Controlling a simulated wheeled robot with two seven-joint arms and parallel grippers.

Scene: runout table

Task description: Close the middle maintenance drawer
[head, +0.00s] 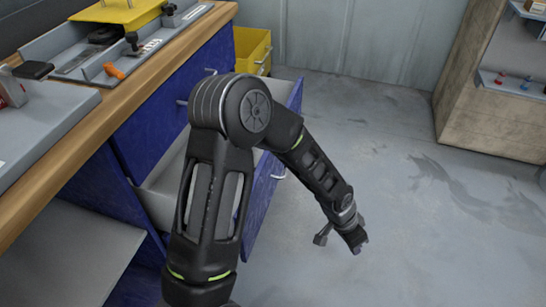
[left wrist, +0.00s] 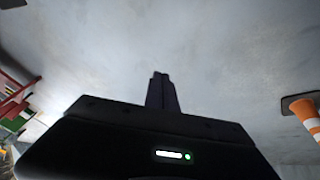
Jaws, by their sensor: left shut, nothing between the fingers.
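A blue drawer (head: 262,208) stands pulled out from the blue cabinet (head: 150,125) under the workbench. Its pale inside (head: 160,190) shows, and a handle (head: 278,177) is on its front. My arm hides much of the drawer. My left gripper (head: 357,242) is beyond the drawer front, to its right, over the grey floor and apart from the drawer. In the left wrist view its fingers (left wrist: 161,88) are together and empty, with floor behind them. My right gripper is in neither view.
The wooden benchtop (head: 115,125) carries trays and tools. A yellow bin (head: 252,48) stands beyond the cabinet. A wooden shelf unit (head: 480,110) is at the right. An orange-and-white cone (left wrist: 304,113) shows in the left wrist view. The floor right of the drawer is clear.

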